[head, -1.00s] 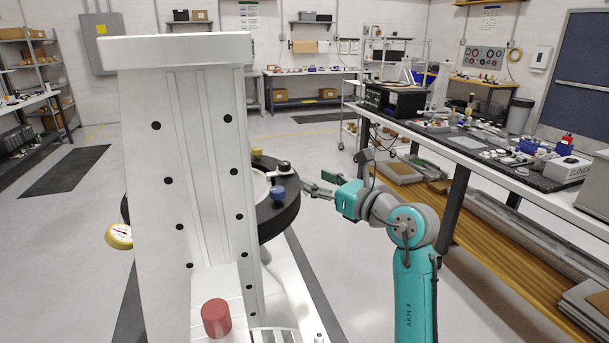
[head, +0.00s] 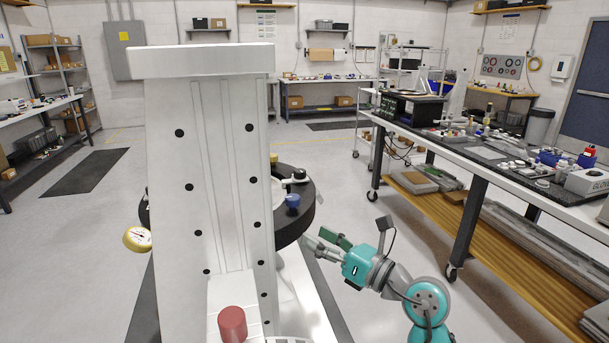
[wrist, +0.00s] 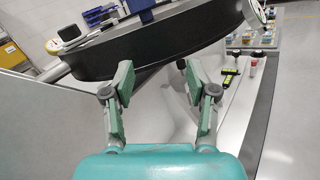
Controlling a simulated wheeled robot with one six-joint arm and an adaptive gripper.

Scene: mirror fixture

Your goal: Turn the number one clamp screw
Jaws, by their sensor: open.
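A black ring (head: 303,216) sits behind a white column, which hides its left part. On its top are a blue knob (head: 292,201), a black-and-white clamp piece (head: 297,177) and a small yellow knob (head: 273,158). I cannot read a number on any of them. My gripper (head: 318,243) is open and empty, just right of and below the ring's edge. In the wrist view, my gripper (wrist: 157,78) has its fingers apart below the ring's dark side wall (wrist: 150,50). The blue knob's base (wrist: 140,12) is above and partly cut off by the frame.
The white column (head: 215,180) stands at the left front, with a red cap (head: 232,323) and a yellow-rimmed gauge (head: 137,239). A long workbench (head: 480,155) with parts is at the right. Open floor lies between the ring and the bench.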

